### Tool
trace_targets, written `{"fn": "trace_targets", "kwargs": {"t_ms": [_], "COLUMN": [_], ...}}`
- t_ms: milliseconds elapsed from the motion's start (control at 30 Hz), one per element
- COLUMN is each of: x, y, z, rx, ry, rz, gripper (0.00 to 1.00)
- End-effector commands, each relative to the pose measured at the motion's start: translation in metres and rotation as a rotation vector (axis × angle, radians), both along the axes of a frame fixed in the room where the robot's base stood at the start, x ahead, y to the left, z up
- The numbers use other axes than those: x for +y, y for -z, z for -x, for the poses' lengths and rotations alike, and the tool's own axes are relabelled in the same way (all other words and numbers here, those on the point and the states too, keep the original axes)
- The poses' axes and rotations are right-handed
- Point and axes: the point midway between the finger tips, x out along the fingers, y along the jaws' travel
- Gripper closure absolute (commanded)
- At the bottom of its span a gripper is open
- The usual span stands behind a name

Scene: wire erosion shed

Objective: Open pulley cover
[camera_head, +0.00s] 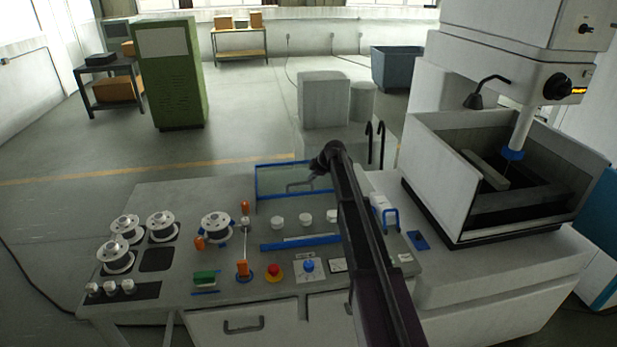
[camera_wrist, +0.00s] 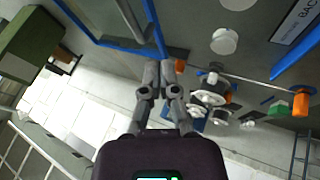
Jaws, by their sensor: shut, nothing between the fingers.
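The pulley cover (camera_head: 262,182) is a clear panel in a blue frame with a grey handle (camera_head: 300,187), at the back edge of the control bench. It looks raised, and the white pulleys (camera_head: 277,222) in front of it show uncovered; its exact angle is hard to tell. My gripper (camera_head: 322,162) is at the cover's upper right, and my arm hides part of that side. In the wrist view, my gripper (camera_wrist: 161,66) has its fingers together and empty, beside a blue frame bar (camera_wrist: 153,28). Whether they touch is unclear.
A blue strip (camera_head: 300,242) runs in front of the pulleys. Spools (camera_head: 124,226) and an orange lever (camera_head: 243,269) stand to the left. The machine tank (camera_head: 450,185) rises at the right. A grey box (camera_head: 324,98) stands behind the bench.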

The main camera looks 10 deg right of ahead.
Motion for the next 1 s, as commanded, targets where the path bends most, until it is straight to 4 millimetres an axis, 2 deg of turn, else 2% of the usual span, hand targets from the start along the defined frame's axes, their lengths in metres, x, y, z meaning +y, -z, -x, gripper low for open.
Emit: {"fn": "trace_targets", "kwargs": {"t_ms": [33, 233, 800, 933, 1000], "x": [-0.002, -0.004, -0.006, -0.003, 0.0], "y": [-0.007, -0.016, -0.017, -0.014, -0.011], "z": [0.003, 0.007, 0.01, 0.021, 0.034], "rx": [0.0, -0.001, 0.001, 0.021, 0.044], "ry": [0.0, -0.001, 0.0, 0.022, 0.047], "rz": [0.0, 0.0, 0.0, -0.006, -0.012], "gripper": [1.0, 1.0, 1.0, 1.0, 1.0]}}
